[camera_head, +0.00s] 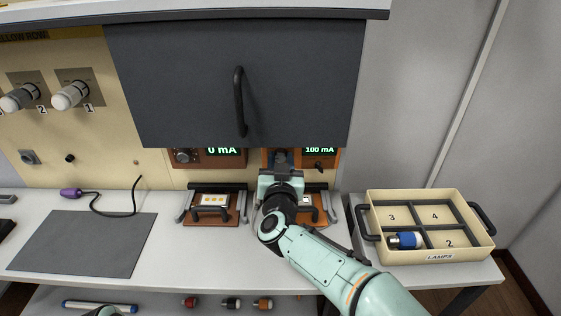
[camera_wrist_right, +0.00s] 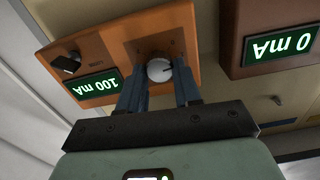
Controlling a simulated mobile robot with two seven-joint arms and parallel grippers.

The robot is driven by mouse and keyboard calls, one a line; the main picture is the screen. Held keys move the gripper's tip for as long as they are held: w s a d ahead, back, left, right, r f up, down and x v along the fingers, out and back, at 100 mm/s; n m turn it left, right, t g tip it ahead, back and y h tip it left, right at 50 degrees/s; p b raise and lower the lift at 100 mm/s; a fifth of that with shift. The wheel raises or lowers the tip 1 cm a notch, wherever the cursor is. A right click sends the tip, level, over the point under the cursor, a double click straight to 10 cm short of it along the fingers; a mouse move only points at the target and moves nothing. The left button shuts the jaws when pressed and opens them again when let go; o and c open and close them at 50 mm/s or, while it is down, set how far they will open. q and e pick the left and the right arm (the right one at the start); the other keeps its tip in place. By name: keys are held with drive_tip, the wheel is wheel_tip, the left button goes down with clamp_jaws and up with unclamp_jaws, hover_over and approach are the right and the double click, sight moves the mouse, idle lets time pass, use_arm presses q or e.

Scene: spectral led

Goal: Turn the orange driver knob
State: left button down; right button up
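The orange driver (camera_head: 266,156) is on the back wall under the grey cabinet, and its green display reads 100 mA. My right gripper (camera_head: 281,160) reaches up to it and hides its knob in the head view. In the right wrist view, which is upside down, the round grey knob (camera_wrist_right: 159,70) on the orange driver (camera_wrist_right: 108,50) sits between the two blue fingers (camera_wrist_right: 160,82) of my right gripper. The fingers lie close against both sides of the knob. A dark mark shows on its face. My left gripper is not in view.
A brown driver (camera_head: 186,157) reading 0 mA is to the left. A small black knob (camera_wrist_right: 66,63) is beside the 100 mA display. Two fixtures with handles (camera_head: 212,214) stand below on the bench. A lamp tray (camera_head: 440,257) is at right, a grey mat (camera_head: 85,243) at left.

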drive_tip(key=shift+m, duration=0.3)
drive_tip(key=shift+m, duration=0.8)
drive_tip(key=m, duration=0.2)
drive_tip(key=shift+d+f+m, duration=0.1)
drive_tip(key=shift+m, duration=0.2)
drive_tip(key=m, duration=0.2)
drive_tip(key=shift+m+b, duration=0.3)
drive_tip(key=shift+m, duration=0.1)
drive_tip(key=m+b, duration=0.1)
drive_tip(key=m, duration=0.1)
drive_tip(key=shift+m, duration=0.4)
drive_tip(key=shift+f+m, duration=0.1)
drive_tip(key=shift+m, duration=0.3)
drive_tip(key=m+b, duration=0.2)
drive_tip(key=m, duration=0.3)
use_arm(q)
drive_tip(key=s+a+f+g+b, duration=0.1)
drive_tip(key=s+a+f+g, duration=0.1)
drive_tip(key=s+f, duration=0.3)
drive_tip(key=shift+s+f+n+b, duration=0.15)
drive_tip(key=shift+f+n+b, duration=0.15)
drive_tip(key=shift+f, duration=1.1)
use_arm(e)
drive_tip(key=shift+m, duration=1.3)
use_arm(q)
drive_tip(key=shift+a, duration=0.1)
